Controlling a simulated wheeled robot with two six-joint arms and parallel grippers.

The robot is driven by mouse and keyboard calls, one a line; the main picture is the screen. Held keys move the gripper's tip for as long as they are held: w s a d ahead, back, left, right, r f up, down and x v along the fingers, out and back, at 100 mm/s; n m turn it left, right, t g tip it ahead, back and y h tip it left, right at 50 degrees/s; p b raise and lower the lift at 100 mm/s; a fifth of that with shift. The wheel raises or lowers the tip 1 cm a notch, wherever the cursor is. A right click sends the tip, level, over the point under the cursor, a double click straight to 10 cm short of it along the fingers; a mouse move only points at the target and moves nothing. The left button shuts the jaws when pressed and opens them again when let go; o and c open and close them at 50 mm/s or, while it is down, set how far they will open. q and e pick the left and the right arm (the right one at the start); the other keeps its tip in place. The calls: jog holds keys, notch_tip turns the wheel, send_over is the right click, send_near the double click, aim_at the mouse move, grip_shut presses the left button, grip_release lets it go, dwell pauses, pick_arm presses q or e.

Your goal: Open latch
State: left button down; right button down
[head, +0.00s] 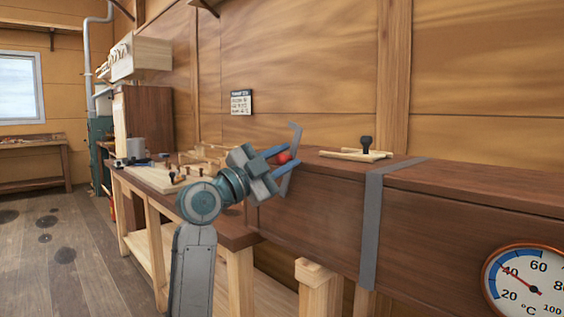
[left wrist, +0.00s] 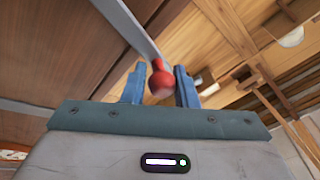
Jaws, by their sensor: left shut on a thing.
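The latch is a grey metal bar (head: 292,140) with a red ball knob (head: 284,158), at the left end of a long dark wooden box (head: 310,215). My left gripper (head: 283,160) is at the knob, its blue fingers on either side of it, shut on it. In the left wrist view the red knob (left wrist: 161,80) sits between the blue fingers (left wrist: 159,85), and the grey bar (left wrist: 128,25) runs up and left from it. The bar stands tilted, its top above the box's upper edge. My right gripper is not in view.
A grey strap (head: 371,225) wraps the box, and a wooden piece with a dark knob (head: 366,147) lies on top. A round dial (head: 530,283) is at the lower right. A workbench (head: 235,234) with tools stands at the left. The floor (head: 60,260) farther left is open.

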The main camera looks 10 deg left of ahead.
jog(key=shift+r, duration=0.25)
pick_arm(q)
jog(key=c, duration=1.6)
grip_release()
jog(key=o, duration=0.4)
jog(key=shift+w+a+f, duration=0.1)
jog(key=shift+w, duration=0.05)
jog(key=v, duration=1.1)
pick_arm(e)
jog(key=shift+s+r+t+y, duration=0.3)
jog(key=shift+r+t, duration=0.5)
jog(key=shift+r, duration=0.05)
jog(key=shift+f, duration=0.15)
